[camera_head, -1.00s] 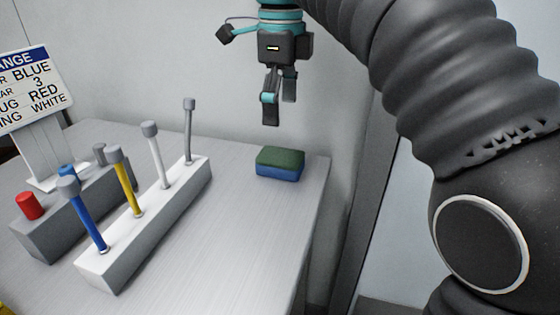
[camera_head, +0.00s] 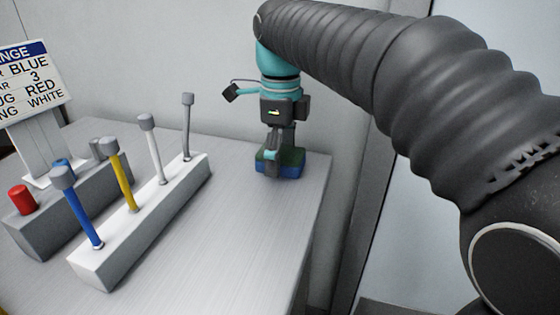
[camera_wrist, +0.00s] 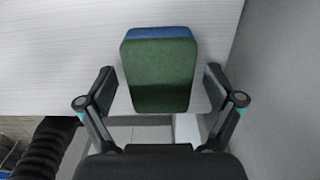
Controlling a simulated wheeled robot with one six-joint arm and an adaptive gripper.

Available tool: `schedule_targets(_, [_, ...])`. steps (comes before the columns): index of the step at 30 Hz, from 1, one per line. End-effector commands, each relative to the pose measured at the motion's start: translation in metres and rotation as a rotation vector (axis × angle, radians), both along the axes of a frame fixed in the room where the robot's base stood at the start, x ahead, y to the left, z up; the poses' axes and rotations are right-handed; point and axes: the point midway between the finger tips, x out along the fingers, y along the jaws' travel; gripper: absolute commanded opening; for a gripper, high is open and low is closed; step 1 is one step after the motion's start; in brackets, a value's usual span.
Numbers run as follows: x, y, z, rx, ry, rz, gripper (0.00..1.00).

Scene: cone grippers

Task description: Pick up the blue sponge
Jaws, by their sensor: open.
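The blue sponge (camera_head: 291,171) has a green top layer and lies on the grey table near its right back corner. My gripper (camera_head: 276,165) is down at the sponge, in front of part of it in the head view. In the wrist view the sponge (camera_wrist: 159,75) lies between the two spread fingers of my gripper (camera_wrist: 158,88), with a visible gap on each side. The fingers are open and hold nothing. I cannot tell how low the fingertips are against the sponge's sides.
A white block (camera_head: 100,267) holds several upright rods left of the sponge. A grey block (camera_head: 45,238) with a red plug (camera_head: 22,199) stands farther left, before a sign (camera_head: 32,85). The wall is close behind; the table (camera_head: 230,240) is clear in front.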

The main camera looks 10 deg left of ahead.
Motion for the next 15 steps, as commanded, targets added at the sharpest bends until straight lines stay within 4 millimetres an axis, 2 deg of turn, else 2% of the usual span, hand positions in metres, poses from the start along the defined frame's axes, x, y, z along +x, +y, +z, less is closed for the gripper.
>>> schedule_targets(5, [0.0, -0.0001, 0.0001, 0.0, 0.0, 0.0, 0.92])
schedule_targets(11, [0.0, 0.0, 0.0003, 0.0, 0.0, 0.0, 0.54])
schedule_targets(12, [0.0, 0.0, 0.0003, 0.0, 0.0, 0.0, 0.5])
schedule_targets(15, [0.0, 0.0, 0.0003, 0.0, 0.0, 0.0, 0.5])
